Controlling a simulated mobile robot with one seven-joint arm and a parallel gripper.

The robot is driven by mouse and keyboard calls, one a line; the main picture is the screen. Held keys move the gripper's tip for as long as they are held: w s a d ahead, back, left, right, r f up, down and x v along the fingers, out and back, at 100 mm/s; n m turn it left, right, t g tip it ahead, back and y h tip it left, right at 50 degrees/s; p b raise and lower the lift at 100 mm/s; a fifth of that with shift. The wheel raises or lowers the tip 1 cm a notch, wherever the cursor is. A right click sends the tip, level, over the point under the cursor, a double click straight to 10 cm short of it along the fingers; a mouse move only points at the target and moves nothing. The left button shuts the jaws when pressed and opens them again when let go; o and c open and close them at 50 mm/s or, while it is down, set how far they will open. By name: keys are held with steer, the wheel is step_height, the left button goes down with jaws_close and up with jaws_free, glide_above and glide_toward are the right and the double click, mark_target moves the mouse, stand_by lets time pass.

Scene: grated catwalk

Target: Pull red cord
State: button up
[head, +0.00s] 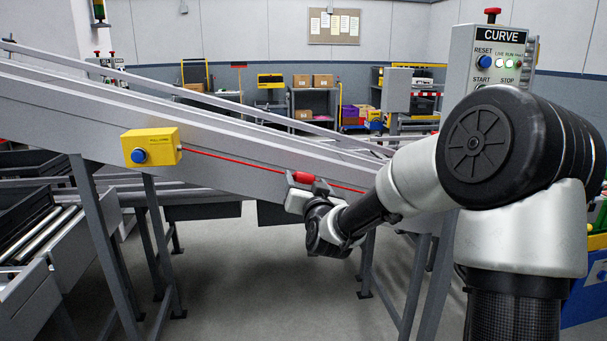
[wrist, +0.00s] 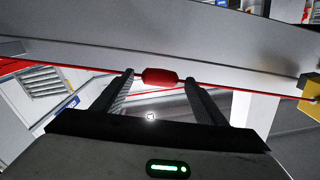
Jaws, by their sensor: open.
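The red cord (head: 238,162) runs along the side of the sloped conveyor, from a yellow box with a blue button (head: 151,147) down to the right. In the wrist view the cord (wrist: 228,89) crosses the picture and carries a thicker red handle (wrist: 159,76). The handle lies between the tips of my gripper (wrist: 159,80), whose two dark fingers stand apart on either side of it. I cannot tell whether either finger touches it.
The grey sloped conveyor (head: 240,145) stands on metal legs close behind my gripper. A control post labelled CURVE (head: 497,58) stands at the right. A roller conveyor with dark bins (head: 30,205) is at the left. The floor below the slope is clear between the legs.

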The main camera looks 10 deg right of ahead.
mark_target(305, 180)
steer(key=shift+w, duration=0.35)
steer(key=c, duration=1.2)
steer(key=shift+s+f+b, duration=0.1)
steer(key=shift+s+b, duration=0.25)
steer(key=shift+s, duration=2.05)
steer(key=o, duration=1.2)
steer(key=shift+s, duration=0.1)
steer(key=shift+s, duration=0.1)
